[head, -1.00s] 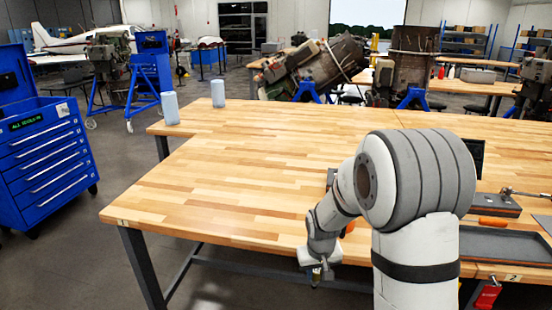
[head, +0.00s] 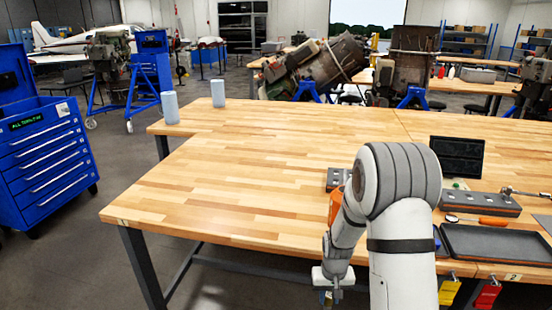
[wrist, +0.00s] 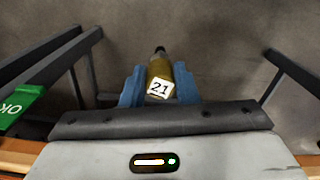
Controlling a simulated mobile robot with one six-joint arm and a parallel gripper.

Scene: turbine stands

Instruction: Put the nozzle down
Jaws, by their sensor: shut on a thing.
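The nozzle (wrist: 160,75) is a brass-coloured piece with a dark tip and a white label reading 21. In the wrist view it sits between the blue fingers of my gripper (wrist: 160,88), which is shut on it. The tip points away from the wrist, with floor behind it. In the head view my gripper (head: 328,297) is low at the bottom of the picture, by the front edge of the wooden workbench (head: 230,190). The nozzle cannot be made out in the head view.
A dark tray (head: 500,246), a grey block with holes (head: 480,203) and a black screen (head: 457,157) are at the right. Another grey block (head: 337,178) is behind my arm. A green OK tag (wrist: 18,108) hangs nearby. The bench's left half is mostly clear.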

